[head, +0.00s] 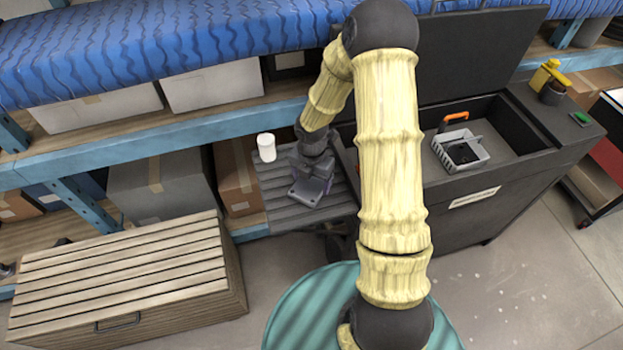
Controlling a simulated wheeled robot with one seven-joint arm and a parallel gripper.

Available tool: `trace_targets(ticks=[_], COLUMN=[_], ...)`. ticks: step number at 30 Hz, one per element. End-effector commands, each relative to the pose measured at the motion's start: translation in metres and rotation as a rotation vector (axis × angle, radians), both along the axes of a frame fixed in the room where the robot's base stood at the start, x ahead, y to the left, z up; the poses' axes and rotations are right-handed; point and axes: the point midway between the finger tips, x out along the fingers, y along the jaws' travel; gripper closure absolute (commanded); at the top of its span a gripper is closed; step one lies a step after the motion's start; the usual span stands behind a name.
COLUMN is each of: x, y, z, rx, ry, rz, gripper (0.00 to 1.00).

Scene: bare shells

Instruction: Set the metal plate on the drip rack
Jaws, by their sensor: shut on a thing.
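My gripper (313,182) points down over the grey ribbed surface, which I take to be the drip rack (273,178), left of my arm. It is shut on what I take to be the metal plate, but the hand hides the jaws and nearly all of what they hold. No plate shows plainly anywhere else. I cannot tell whether the held thing touches the ribs. A white cylinder, like a cup (266,147), stands upright at the back left of the rack, apart from my gripper.
Right of my arm is a dark open-lidded chest (520,150) holding a grey basket (460,150) and an orange-handled tool (454,118). A slatted wooden crate (120,280) stands front left. Blue shelving (130,170) with boxes runs behind. Bare ribs show left of my gripper.

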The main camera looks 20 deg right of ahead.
Motion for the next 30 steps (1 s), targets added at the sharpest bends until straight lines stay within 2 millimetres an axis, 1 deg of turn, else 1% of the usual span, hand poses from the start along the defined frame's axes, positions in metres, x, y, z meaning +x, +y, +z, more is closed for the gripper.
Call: trace_targets(ticks=[11,12,14,15,24,27,30], x=[0.0,0.0,0.0,0.0,0.0,0.001,0.001], y=[0.0,0.0,0.0,0.0,0.0,0.0,-0.001], z=[-0.004,-0.004,-0.003,-0.003,-0.002,0.004,0.015], rx=[0.0,-0.001,-0.001,-0.001,0.0,0.0,0.0], ry=[-0.001,-0.001,-0.001,-0.001,-0.001,-0.003,-0.004], rz=[0.0,0.0,0.0,0.0,0.0,-0.002,-0.003], gripper=[0.59,0.18,0.06,0.02,0.02,0.02,0.02])
